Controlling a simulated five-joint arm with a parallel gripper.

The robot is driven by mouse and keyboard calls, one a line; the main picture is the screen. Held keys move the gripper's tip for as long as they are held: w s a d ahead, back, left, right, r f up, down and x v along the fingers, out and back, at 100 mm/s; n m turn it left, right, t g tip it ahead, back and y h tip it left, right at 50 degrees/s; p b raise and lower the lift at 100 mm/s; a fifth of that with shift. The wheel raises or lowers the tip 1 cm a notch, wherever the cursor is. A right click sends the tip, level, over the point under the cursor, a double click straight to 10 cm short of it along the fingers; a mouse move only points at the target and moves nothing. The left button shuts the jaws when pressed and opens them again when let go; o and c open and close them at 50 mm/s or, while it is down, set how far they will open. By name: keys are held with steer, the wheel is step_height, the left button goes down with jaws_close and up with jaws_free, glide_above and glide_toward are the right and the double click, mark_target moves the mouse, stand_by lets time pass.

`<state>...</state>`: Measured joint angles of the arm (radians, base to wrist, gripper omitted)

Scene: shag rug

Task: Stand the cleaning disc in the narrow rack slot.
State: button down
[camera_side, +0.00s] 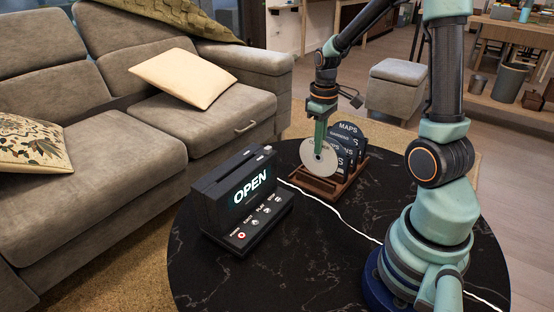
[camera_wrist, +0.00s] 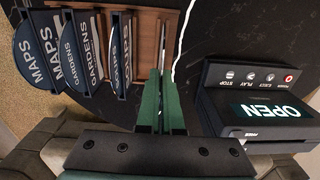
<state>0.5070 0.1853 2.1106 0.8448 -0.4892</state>
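The cleaning disc (camera_side: 312,160) is pale grey with a hole in the middle and stands upright. My gripper (camera_side: 319,150) points down with its green fingers shut on the disc's upper part. In the wrist view the disc (camera_wrist: 163,38) shows edge-on as a thin strip ahead of my fingertips (camera_wrist: 161,74). The wooden rack (camera_side: 326,191) is under the disc, at the rack's near end. The disc's lower edge is at or just above the rack; I cannot tell whether it is in a slot. The rack also shows in the wrist view (camera_wrist: 147,28).
Several dark discs labelled MAPS (camera_side: 347,128) and GARDENS (camera_wrist: 74,50) stand in the rack's other slots. A black player (camera_side: 240,200) with a lit OPEN sign is beside the rack.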

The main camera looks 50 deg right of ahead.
mark_target(316, 175)
steer(key=shift+f, duration=1.5)
steer(key=c, duration=1)
jaws_free()
step_height(316, 175, up, 12)
steer(key=s+a+r+t, duration=0.1)
steer(key=a+r+t, duration=0.1)
steer(key=a, duration=0.6)
steer(key=s+a+r+t, duration=0.1)
steer(key=a+r+t, duration=0.1)
steer(key=a, duration=0.7)
steer(key=shift+s+r+t, duration=0.15)
steer(key=shift+s+t, duration=0.05)
steer(key=shift+t, duration=0.6)
